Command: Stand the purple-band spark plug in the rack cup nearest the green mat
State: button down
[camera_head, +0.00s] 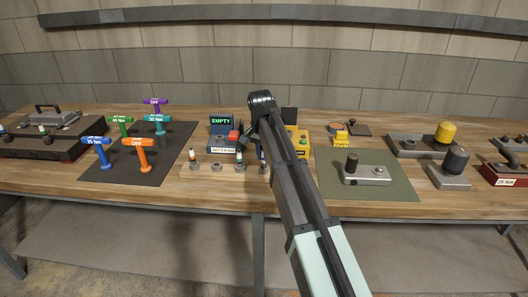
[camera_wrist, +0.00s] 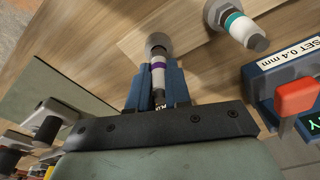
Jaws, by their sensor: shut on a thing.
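The purple-band spark plug (camera_wrist: 158,68) is between the two blue fingers of my gripper (camera_wrist: 157,77), which is shut on it. The plug's far end lines up with the grey end cup (camera_wrist: 158,41) of the wooden rack (camera_wrist: 127,42) and appears to be at or in its mouth; I cannot tell how deep. This cup is at the end of the rack towards the green mat (camera_wrist: 40,72). In the head view the rack (camera_head: 203,171) stands left of the green mat (camera_head: 390,190), and my arm hides most of the gripper and plug.
A teal-band plug (camera_wrist: 238,24) stands in the neighbouring cup. The gap setter with a red lever (camera_wrist: 294,97) is close by on the right in the wrist view. A yellow box (camera_head: 301,138) stands behind my arm. T-handle tools (camera_head: 136,147) stand on a dark mat at the left.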

jog(key=shift+f, duration=0.15)
jog(key=c, duration=1)
grip_release()
